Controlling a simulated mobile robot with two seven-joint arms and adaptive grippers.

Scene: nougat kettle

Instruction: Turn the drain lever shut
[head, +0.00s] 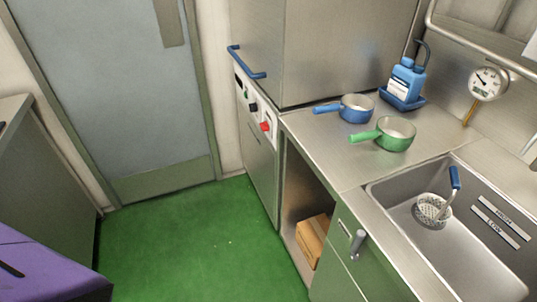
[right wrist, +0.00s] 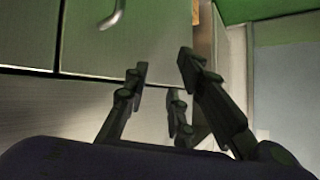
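A grey lever-like handle (head: 357,243) sticks out from the front below the sink's left edge in the head view. It may be the drain lever; no other clear candidate shows, and I cannot tell whether it stands open or shut. In the right wrist view my right gripper (right wrist: 163,68) has its fingers spread, with nothing between them. It faces a pale cabinet front with a curved metal handle (right wrist: 113,14) at the upper left, apart from the fingers. Neither gripper shows in the head view.
The steel sink (head: 385,187) holds a strainer (head: 432,211) with a blue handle. A blue pan (head: 357,108), a green pan (head: 396,133) and a blue bottle (head: 406,79) stand on the counter. A cardboard box (head: 312,238) sits in the open cabinet. The green floor (head: 200,245) is clear.

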